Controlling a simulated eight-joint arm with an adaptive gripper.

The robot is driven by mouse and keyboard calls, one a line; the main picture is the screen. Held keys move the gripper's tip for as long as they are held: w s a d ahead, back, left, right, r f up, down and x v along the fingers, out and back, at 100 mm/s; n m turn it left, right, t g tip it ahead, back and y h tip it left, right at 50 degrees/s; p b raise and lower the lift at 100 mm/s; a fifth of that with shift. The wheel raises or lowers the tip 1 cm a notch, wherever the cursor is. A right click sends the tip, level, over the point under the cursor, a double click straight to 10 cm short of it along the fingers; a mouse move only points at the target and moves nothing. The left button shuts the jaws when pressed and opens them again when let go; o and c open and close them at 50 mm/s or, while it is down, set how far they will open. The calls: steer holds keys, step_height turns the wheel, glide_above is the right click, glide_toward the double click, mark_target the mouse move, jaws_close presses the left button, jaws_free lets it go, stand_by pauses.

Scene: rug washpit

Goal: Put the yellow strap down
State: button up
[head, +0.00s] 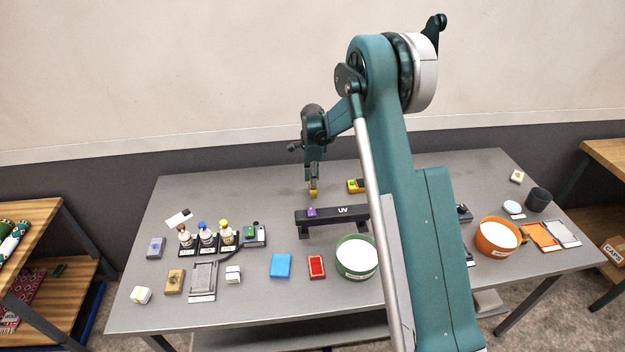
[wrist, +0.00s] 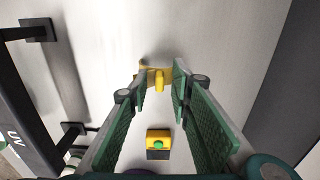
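The yellow strap (wrist: 151,71) shows at the fingertips in the wrist view, with a small piece standing out toward the camera. In the head view the yellow strap (head: 313,194) shows as a small yellow patch just below my gripper (head: 313,183), low over the back of the table. In the wrist view the two green fingers of my gripper (wrist: 159,88) stand apart on either side of the strap's standing piece, with grey surface showing between. Part of the strap is hidden behind the left finger. The strap appears to be at the table surface.
A black UV bar (head: 335,215) stands in front of my gripper. A yellow device with a green button (wrist: 159,140) sits close by. Several bottles (head: 207,234) stand at left. The back left of the grey table (head: 230,187) is clear.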

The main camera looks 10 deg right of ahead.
steer(key=shift+r, duration=0.15)
step_height(320, 180, up, 12)
stand_by(1.0)
steer(key=shift+r, duration=0.15)
stand_by(0.5)
steer(key=s+d+r+n+t, duration=0.2)
steer(key=s+d+r+n, duration=0.15)
steer(key=s+r, duration=0.85)
steer(key=s+d+r+n+t, duration=0.15)
steer(key=s+r+n, duration=0.35)
steer(key=s+r, duration=0.6)
steer(key=s+d+f+n+t, duration=0.1)
steer(key=s+n, duration=0.3)
steer(key=s, duration=1.2)
steer(key=s+d+f+n+t, duration=0.2)
steer(key=s+f+n, duration=0.2)
steer(key=s, duration=1.1)
steer(key=shift+s+n+t, duration=0.35)
steer(key=shift+n, duration=0.4)
